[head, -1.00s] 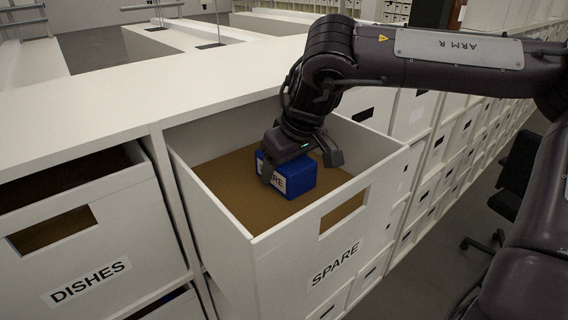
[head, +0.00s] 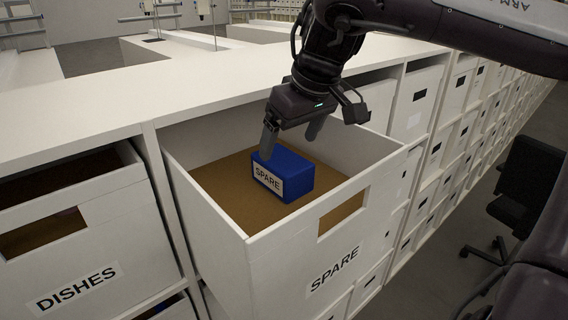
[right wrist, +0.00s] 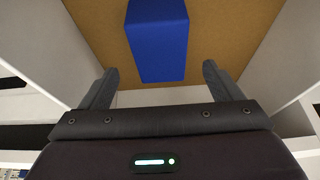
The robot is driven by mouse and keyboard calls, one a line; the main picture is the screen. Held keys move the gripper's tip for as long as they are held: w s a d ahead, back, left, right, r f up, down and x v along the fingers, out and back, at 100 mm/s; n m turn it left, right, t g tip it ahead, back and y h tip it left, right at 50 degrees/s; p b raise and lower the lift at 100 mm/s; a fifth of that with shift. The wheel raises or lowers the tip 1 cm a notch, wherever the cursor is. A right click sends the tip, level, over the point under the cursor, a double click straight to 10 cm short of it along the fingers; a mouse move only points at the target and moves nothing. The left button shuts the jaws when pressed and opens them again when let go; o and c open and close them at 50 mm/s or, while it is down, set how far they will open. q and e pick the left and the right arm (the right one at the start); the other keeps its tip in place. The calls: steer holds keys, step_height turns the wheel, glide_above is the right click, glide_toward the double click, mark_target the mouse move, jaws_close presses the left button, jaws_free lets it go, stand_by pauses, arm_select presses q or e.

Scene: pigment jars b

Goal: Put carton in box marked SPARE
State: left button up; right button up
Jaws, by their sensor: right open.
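The blue carton (head: 287,176), with a white label reading SPARE, sits on the brown floor of the pulled-out white box marked SPARE (head: 297,262). My right gripper (head: 292,142) is open above and behind the carton, apart from it, with nothing between its fingers. In the right wrist view the carton (right wrist: 157,40) lies beyond the two spread fingertips of the gripper (right wrist: 158,78), on the box floor. My left gripper is not in view.
A white box marked DISHES (head: 88,225) is at the left. A white shelf top (head: 130,95) runs behind both boxes. More white boxes line the right side, and a dark chair (head: 520,185) stands on the floor there.

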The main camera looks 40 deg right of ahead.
steer(key=shift+v, duration=1.75)
